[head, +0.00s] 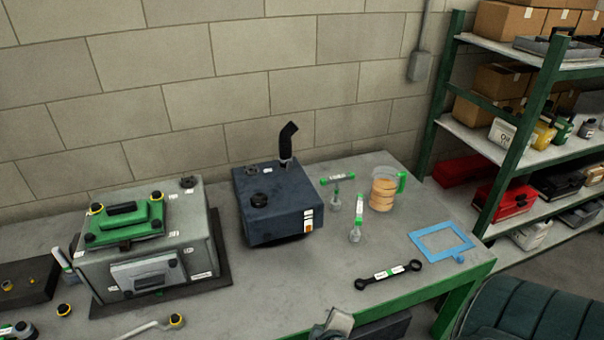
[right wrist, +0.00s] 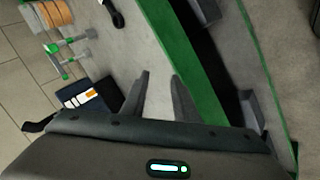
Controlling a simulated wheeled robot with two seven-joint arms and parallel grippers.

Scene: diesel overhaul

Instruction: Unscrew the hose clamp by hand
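A black bent hose (head: 288,138) stands upright on the dark blue metal box (head: 270,226) on the bench. The hose clamp is too small to make out clearly; a ring-like band (head: 286,161) shows at the hose's foot. My right gripper (head: 338,320) is at the bottom edge of the head view, well in front of the box and apart from it. In the right wrist view its two fingers (right wrist: 160,82) are spread with nothing between them. The blue box (right wrist: 88,98) also shows there, left of the fingers. My left gripper is not in view.
A grey-green engine block (head: 205,240) with a green cover stands left of the box. Green-labelled tools, a jug of orange fluid (head: 383,190), a black wrench (head: 388,274) and a blue gasket frame (head: 418,240) lie to the right. The bench front centre is mostly clear.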

